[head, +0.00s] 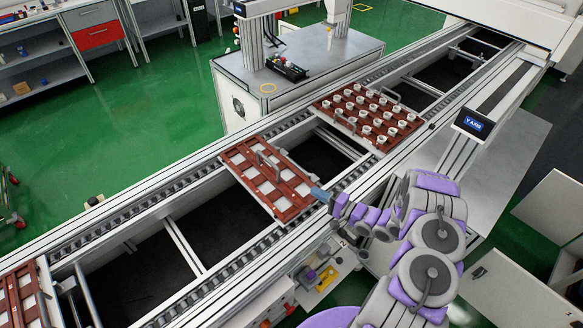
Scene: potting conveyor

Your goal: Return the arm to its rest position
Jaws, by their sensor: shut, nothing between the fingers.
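My arm reaches in from the lower right in the head view. My gripper (320,194) is small in the picture, at the right edge of a brown tray (287,213) on the conveyor. It looks shut, with nothing visible in it. I cannot tell whether it touches the tray. The tray has several pale squares and an upright handle, and no cups stand on it.
A second brown tray (325,106) farther up the conveyor (142,203) holds several white cups. Another tray (15,285) is at the lower left. A grey cabinet (240,98) stands behind the conveyor. Green floor is open at left.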

